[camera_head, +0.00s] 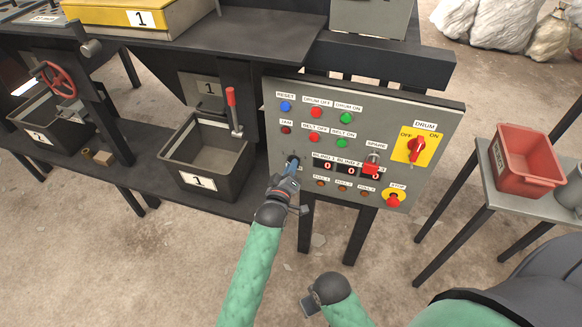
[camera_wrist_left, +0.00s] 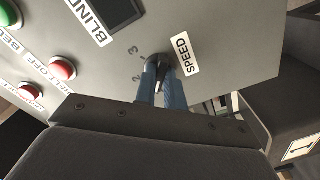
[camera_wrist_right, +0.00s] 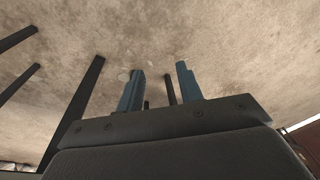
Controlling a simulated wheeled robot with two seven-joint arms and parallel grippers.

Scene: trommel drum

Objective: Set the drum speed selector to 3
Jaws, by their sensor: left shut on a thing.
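The speed selector is a small black knob (camera_head: 293,161) at the lower left of the grey control panel (camera_head: 380,112). In the left wrist view the knob (camera_wrist_left: 158,65) sits beside a SPEED label (camera_wrist_left: 181,55), with the digits 3 (camera_wrist_left: 133,50) and 2 (camera_wrist_left: 137,78) on the panel next to it. My left gripper (camera_head: 289,172) is shut on the knob, with its blue fingers (camera_wrist_left: 161,82) on either side. The fingers hide part of the dial, and I cannot tell which digit the knob points to. My right gripper (camera_wrist_right: 160,80) is open and empty, low in front of the panel.
The panel carries several buttons, a red drum switch (camera_head: 416,149) on yellow and a red stop button (camera_head: 393,200). A dark bin (camera_head: 205,180) stands left of the panel. A red bin (camera_head: 527,160) sits on a table at right. Floor in front is clear.

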